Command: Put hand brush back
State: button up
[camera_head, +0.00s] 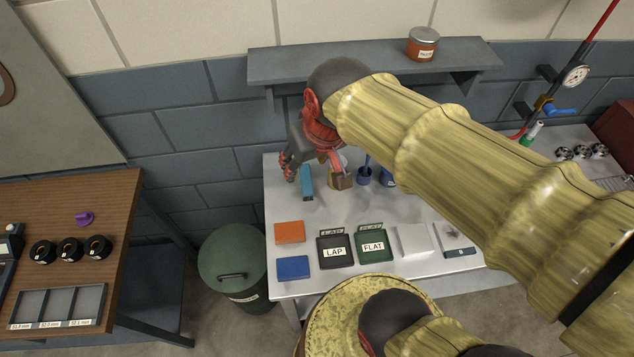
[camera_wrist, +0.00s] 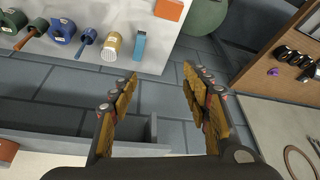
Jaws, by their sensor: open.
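My gripper (camera_wrist: 160,80) is open and empty, with wall showing between its fingers in the wrist view. In the head view it (camera_head: 308,163) is over the back left of the grey bench. A brown-handled tool (camera_wrist: 31,37) lies by a green tin in the wrist view, possibly a brush. My arm hides part of the bench in the head view.
A grey shelf (camera_head: 300,67) with an orange tin (camera_head: 423,44) hangs on the wall behind my arm. LAP (camera_head: 335,250) and FLAT (camera_head: 373,246) trays are at the bench front.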

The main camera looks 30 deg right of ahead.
jog(key=s+a+t, duration=0.1)
jog(key=s, duration=0.5)
jog(key=shift+s+a+r+n, duration=0.15)
jog(key=shift+r+n, duration=0.2)
jog(key=shift+n, duration=0.05)
notch_tip(320, 180, down, 12)
jog(key=b, duration=1.1)
jog(key=shift+r+b, duration=0.15)
jog(key=shift+b, duration=0.25)
jog(key=shift+c, duration=0.5)
